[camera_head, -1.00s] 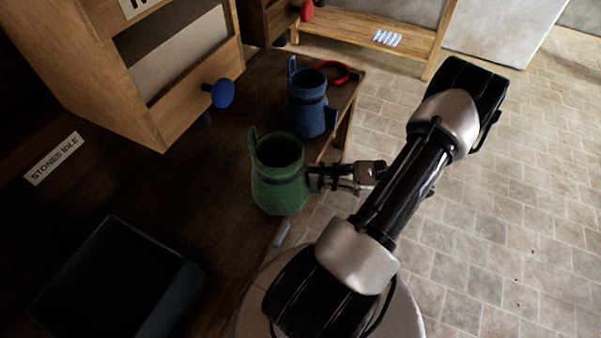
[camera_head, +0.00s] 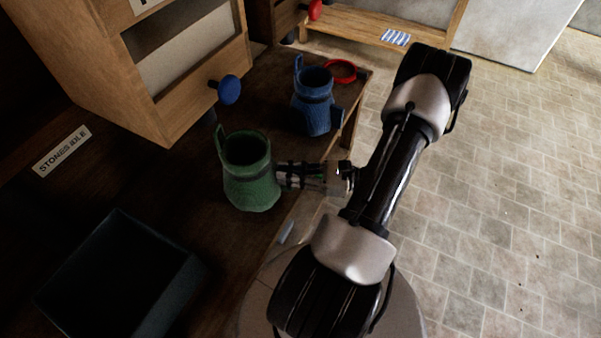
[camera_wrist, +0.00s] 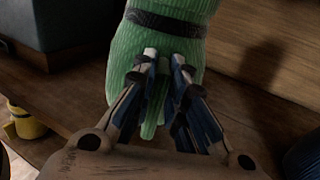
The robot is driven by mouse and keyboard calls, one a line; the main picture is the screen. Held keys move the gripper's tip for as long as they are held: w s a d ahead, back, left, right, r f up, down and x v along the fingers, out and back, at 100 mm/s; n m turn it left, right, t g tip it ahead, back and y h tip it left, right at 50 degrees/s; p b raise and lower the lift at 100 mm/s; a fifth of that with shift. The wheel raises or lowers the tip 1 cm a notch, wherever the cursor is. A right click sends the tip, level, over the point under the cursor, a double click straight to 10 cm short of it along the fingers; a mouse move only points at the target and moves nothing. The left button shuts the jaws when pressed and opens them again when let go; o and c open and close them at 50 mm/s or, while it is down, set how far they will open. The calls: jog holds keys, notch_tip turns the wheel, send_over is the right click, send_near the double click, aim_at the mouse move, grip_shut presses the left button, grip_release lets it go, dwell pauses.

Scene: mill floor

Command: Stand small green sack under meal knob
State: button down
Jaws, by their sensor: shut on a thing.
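The small green sack (camera_head: 249,178) is upright and open-topped, with a tall tab at its rim. In the head view it is over the dark bench, left of my gripper (camera_head: 281,175). My gripper is shut on a green tab at the sack's side; in the wrist view the fingers (camera_wrist: 160,75) close around that tab below a dark band. I cannot tell whether the sack's base touches the bench. A blue knob (camera_head: 229,89) sticks out from the wooden bin front, above and behind the sack. A red knob (camera_head: 316,9) is on another cabinet farther back.
A blue sack (camera_head: 313,103) stands on the bench behind the green one, near a red ring (camera_head: 341,70). A yellow object (camera_wrist: 25,123) shows in the wrist view.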

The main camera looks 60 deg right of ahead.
jog(key=x, duration=0.6)
jog(key=shift+w+a+f, duration=0.25)
jog(key=shift+f, duration=0.1)
jog(key=shift+f+b, duration=0.8)
jog(key=shift+f, duration=0.05)
jog(key=c, duration=1.5)
grip_release()
jog(key=shift+c, duration=0.2)
